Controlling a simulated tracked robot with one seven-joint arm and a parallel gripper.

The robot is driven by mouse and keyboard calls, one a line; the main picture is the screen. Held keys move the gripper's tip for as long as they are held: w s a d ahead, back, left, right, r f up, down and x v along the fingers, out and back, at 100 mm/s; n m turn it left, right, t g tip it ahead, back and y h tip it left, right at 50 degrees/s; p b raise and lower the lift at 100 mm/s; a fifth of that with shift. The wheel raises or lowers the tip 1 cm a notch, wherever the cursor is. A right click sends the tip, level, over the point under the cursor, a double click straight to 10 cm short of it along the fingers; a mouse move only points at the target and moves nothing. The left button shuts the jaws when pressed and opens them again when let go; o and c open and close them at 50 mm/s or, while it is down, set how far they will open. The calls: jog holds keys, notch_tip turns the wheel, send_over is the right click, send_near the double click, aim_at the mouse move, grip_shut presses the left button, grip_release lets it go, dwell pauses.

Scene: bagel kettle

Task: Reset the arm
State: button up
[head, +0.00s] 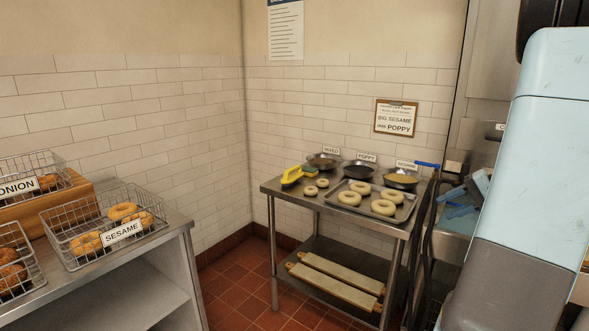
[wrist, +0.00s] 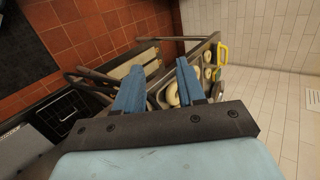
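My arm stands large at the right of the head view, with my gripper (head: 462,200) low beside the right end of a steel table (head: 268,187). In the wrist view my gripper (wrist: 160,68) has its two blue fingers apart, with nothing between them. Past the fingertips, the table and its tray appear tilted. The gripper looks clear of the table and tray, though the exact gap is hard to tell.
Pale bagels (head: 349,198) lie on a tray (head: 408,212) on the steel table, near several dark bowls (head: 358,172) and a yellow-handled tool (head: 291,176). Wire baskets (head: 75,245) of baked bagels stand on the left counter (head: 160,240). Red tiled floor (head: 235,270) is open between.

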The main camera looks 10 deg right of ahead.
jog(key=s+a+r+n+h, duration=0.2)
jog(key=s+a, duration=0.3)
jog(key=a, duration=0.4)
jog(key=s+a+r+n+h, duration=0.3)
jog(key=s+a+r+n, duration=0.1)
jog(key=a, duration=0.6)
jog(key=s+a+r+n+g+h, duration=0.1)
jog(key=s+a+r+n+h, duration=0.1)
jog(key=s+a, duration=0.4)
jog(key=a+n, duration=0.1)
jog(key=a, duration=0.2)
jog(key=shift+a+r+h, duration=0.4)
